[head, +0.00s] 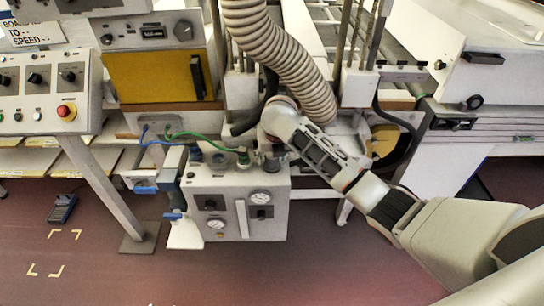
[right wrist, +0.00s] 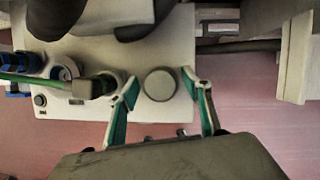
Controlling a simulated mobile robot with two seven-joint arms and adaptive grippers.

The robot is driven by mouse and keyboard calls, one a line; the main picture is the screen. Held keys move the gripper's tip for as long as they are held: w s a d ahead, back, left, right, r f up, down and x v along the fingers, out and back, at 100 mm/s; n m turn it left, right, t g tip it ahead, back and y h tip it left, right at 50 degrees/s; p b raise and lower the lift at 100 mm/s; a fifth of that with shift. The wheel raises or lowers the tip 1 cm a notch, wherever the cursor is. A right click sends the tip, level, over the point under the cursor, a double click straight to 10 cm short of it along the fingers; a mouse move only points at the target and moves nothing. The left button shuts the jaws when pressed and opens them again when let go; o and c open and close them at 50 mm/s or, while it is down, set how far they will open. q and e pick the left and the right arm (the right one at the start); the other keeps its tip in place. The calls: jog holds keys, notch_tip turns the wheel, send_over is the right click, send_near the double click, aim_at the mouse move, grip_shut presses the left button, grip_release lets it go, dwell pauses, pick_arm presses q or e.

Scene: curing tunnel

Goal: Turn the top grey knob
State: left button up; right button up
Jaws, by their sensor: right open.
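The top grey knob (right wrist: 160,85) is a round grey cap on the top face of a white control box (head: 225,182). My right gripper (right wrist: 160,78) is open in the right wrist view. Its two green-padded fingers stand one on each side of the knob, with a small gap visible on both sides. Whether its fingertips are level with the knob is hard to tell. In the head view my right gripper (head: 271,152) points down at the box's top right, small and dark, and the knob is mostly hidden there. My left gripper is not in view.
A green hose (right wrist: 50,83) and its fitting lie left of the knob. Dials and gauges (head: 263,197) are on the box's front. A ribbed duct (head: 285,60) hangs close behind my right wrist. A control panel (head: 45,90) stands at left. The floor in front is mostly clear.

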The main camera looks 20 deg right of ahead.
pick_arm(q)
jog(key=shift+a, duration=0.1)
pick_arm(e)
jog(key=shift+f, duration=0.1)
jog(key=c, duration=1)
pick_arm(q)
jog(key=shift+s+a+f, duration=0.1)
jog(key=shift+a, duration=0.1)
pick_arm(e)
jog(key=shift+c, duration=0.5)
jog(key=shift+m, duration=0.3)
